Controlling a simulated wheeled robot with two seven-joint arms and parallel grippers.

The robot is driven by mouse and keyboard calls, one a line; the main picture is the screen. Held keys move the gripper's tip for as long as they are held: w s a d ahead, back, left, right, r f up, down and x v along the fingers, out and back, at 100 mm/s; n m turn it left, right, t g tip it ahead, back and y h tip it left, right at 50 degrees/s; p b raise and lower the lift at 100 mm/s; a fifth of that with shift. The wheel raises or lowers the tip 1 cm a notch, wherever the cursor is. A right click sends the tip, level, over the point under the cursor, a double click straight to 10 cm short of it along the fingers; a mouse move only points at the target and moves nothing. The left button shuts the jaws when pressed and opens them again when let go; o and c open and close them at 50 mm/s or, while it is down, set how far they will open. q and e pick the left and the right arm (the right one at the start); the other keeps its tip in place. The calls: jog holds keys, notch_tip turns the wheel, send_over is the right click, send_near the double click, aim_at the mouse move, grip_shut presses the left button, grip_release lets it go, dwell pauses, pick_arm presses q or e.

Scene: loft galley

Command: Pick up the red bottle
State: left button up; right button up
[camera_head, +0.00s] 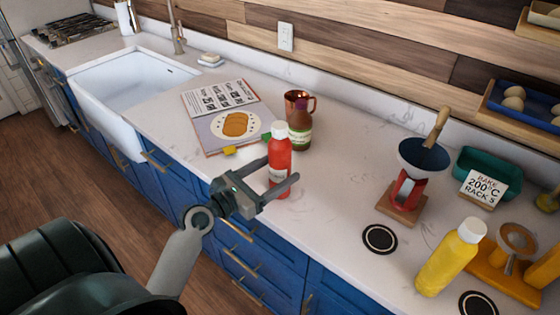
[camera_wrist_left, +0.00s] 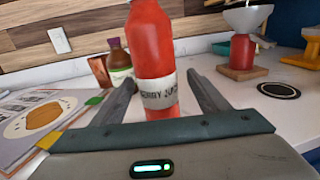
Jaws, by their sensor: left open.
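The red bottle (camera_head: 280,155) has a white cap and a pale label and stands upright near the counter's front edge. In the left wrist view the red bottle (camera_wrist_left: 153,50) rises between and beyond the fingers, its label partly readable, its top cut off by the frame. My left gripper (camera_head: 277,171) is open, with one finger on either side of the bottle low on its body. In the left wrist view the left gripper (camera_wrist_left: 162,95) shows no clear contact with it. My right gripper is not in view.
A brown bottle (camera_head: 300,127) and a copper mug (camera_head: 298,100) stand close behind the red bottle. An open cookbook (camera_head: 208,125) lies to the left. A yellow bottle (camera_head: 450,258) and a red stand with a blue bowl (camera_head: 408,188) are to the right. A black-ringed coaster (camera_head: 380,239) lies flat.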

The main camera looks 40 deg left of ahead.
pick_arm(q)
jog(key=shift+w, duration=0.15)
jog(key=shift+w+d, duration=0.1)
jog(key=shift+w, duration=0.5)
jog(key=x, duration=0.2)
jog(key=p+x, duration=0.1)
jog(key=x, duration=0.1)
jog(key=shift+f, duration=0.25)
jog(key=c, duration=1.4)
jog(key=shift+c, duration=0.5)
jog(key=shift+r, duration=0.15)
